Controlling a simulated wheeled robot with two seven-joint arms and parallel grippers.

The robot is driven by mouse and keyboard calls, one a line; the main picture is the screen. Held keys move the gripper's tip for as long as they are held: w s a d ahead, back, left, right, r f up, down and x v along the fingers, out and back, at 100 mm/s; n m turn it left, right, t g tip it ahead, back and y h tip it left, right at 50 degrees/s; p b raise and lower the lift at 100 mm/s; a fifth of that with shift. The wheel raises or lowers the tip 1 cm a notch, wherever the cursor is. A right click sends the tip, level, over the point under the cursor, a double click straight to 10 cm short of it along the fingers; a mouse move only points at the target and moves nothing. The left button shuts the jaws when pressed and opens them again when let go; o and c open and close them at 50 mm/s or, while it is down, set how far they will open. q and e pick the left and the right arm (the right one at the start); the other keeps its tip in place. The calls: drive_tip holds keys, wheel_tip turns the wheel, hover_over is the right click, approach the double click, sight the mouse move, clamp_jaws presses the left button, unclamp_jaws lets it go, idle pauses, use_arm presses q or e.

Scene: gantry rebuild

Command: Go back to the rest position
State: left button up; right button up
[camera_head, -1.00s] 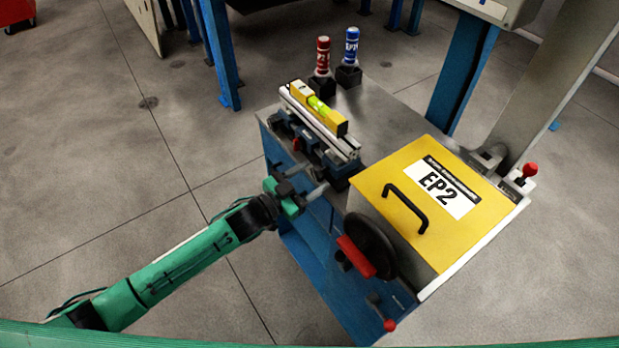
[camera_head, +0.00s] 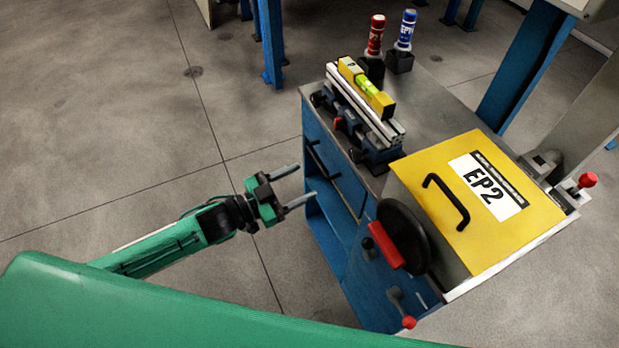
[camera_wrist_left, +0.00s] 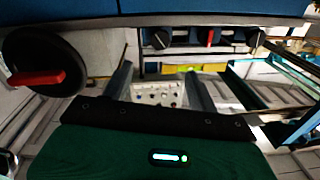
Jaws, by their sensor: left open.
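My left gripper (camera_head: 291,187) is in the head view, left of the blue and grey workbench. Its two fingers are apart and nothing is between them. In the left wrist view the two fingers (camera_wrist_left: 161,84) also stand apart and empty. My right gripper is in neither view.
Floor at left is clear.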

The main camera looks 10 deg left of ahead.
use_arm(q)
drive_tip(key=shift+s+a, duration=0.1)
idle(0.5)
drive_tip(key=w+a+f+n+y, duration=0.2)
drive_tip(key=a+f+y, duration=0.15)
drive_tip(key=f, duration=0.55)
drive_tip(key=w+a+f+n+y, duration=0.25)
drive_tip(key=a+f, duration=0.25)
drive_tip(key=f, duration=0.5)
drive_tip(key=s+a+f+n+g+y, duration=0.1)
drive_tip(key=s+a+f+y, duration=0.15)
drive_tip(key=f, duration=0.55)
drive_tip(key=s+a+f+n+y, duration=0.15)
drive_tip(key=s+a+f, duration=0.25)
drive_tip(key=f, duration=0.5)
drive_tip(key=s+a+f+n+g+y, duration=0.25)
drive_tip(key=s+f+g, duration=0.25)
drive_tip(key=s+f, duration=1.25)
drive_tip(key=s+d+f+g, duration=0.1)
drive_tip(key=s+f+g, duration=0.1)
drive_tip(key=s, duration=0.9)
drive_tip(key=s+d+f+g+y, duration=0.1)
drive_tip(key=s+d+f+g, duration=0.1)
drive_tip(key=s, duration=0.8)
wheel_tip(320, 180, down, 2)
drive_tip(key=shift+s+f+g, duration=0.1)
drive_tip(key=shift+s+g, duration=0.3)
drive_tip(key=shift+g, duration=0.1)
drive_tip(key=shift+w+d, duration=0.1)
